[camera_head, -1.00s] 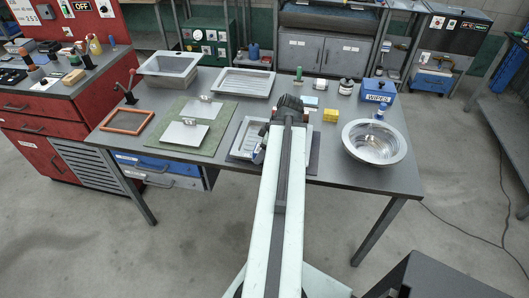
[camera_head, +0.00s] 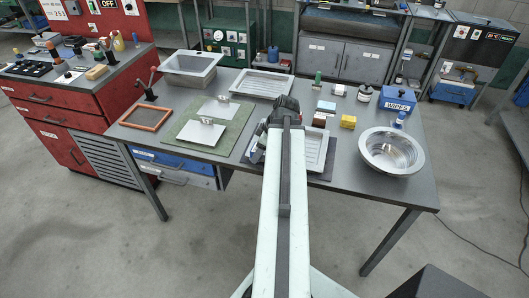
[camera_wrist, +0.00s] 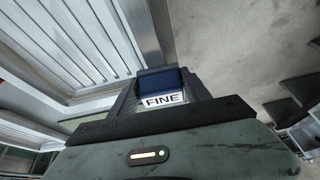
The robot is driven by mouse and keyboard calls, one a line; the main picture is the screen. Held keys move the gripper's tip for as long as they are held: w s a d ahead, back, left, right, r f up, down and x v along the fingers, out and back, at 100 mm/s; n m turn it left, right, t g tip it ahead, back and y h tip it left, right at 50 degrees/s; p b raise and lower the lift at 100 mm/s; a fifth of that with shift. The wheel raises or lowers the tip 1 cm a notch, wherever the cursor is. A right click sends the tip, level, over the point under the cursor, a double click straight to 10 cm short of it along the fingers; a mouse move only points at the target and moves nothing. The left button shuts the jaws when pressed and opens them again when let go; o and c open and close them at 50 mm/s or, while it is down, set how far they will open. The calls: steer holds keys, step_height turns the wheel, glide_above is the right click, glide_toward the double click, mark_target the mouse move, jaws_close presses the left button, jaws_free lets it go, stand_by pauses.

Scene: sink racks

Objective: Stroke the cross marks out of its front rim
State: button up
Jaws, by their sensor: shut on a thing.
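My gripper (camera_wrist: 160,112) is shut on a blue block (camera_wrist: 158,80) with a white label reading FINE. In the wrist view the block is at the rim (camera_wrist: 152,40) of a pale ribbed metal drainer; I cannot tell whether it touches. The ribbed drainer (camera_head: 316,150) lies on a dark mat near the front edge of the bench, partly hidden by my arm. In the head view the gripper is over the drainer's left part, and the block is hidden. I cannot make out any cross marks on the rim.
A round steel bowl (camera_head: 391,150) stands right on the bench, with a yellow block (camera_head: 348,121) and a blue WIPES box (camera_head: 398,98) behind. A green mat (camera_head: 188,139) with metal plates lies left. Bare floor lies in front.

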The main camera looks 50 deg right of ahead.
step_height(320, 180, up, 6)
steer(key=p, duration=0.6)
step_height(320, 180, up, 3)
steer(key=p, duration=0.3)
steer(key=shift+r, duration=0.2)
steer(key=shift+f, duration=0.15)
